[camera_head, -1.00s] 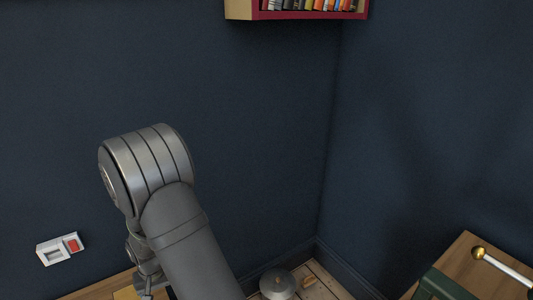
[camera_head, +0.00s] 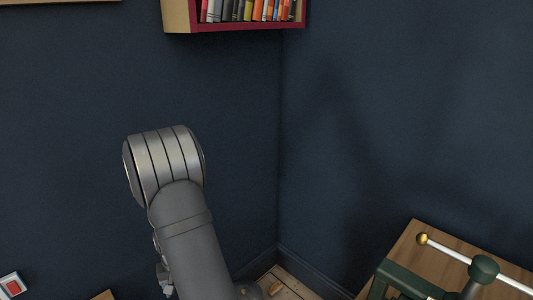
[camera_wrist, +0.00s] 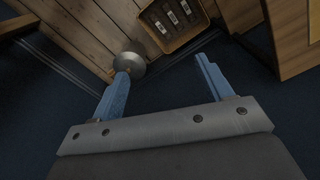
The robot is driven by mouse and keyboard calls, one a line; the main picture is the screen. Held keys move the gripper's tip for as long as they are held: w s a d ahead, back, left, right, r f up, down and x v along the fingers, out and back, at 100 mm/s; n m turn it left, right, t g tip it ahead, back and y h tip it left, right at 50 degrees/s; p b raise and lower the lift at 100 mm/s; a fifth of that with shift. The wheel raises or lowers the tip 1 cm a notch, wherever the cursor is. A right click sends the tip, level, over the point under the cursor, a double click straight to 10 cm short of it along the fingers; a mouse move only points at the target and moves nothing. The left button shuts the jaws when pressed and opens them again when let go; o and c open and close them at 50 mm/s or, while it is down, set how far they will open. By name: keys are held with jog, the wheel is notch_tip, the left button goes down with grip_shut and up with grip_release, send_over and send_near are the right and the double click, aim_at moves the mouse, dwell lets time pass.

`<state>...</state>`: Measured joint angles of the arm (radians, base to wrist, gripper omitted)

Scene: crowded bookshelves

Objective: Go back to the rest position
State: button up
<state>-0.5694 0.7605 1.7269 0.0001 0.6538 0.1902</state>
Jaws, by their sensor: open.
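My gripper (camera_wrist: 164,84) shows in the wrist view with its two blue fingers spread wide apart and nothing between them. It points down toward a wooden plank surface. In the head view my arm rises in the lower middle, and the gripper itself is hidden from that camera. No object is held.
A red-edged bookshelf (camera_head: 235,24) with several books hangs high on the dark blue wall. A wooden cabinet top (camera_head: 425,252) with a green frame and a white rod (camera_head: 470,260) is at lower right. The wrist view shows a round metal object (camera_wrist: 130,64) and a tray (camera_wrist: 172,22).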

jog(key=w+d+m, duration=0.1)
jog(key=w+d, duration=0.3)
jog(key=d, duration=0.4)
jog(key=shift+d+m, duration=0.15)
jog(key=shift+m, duration=0.15)
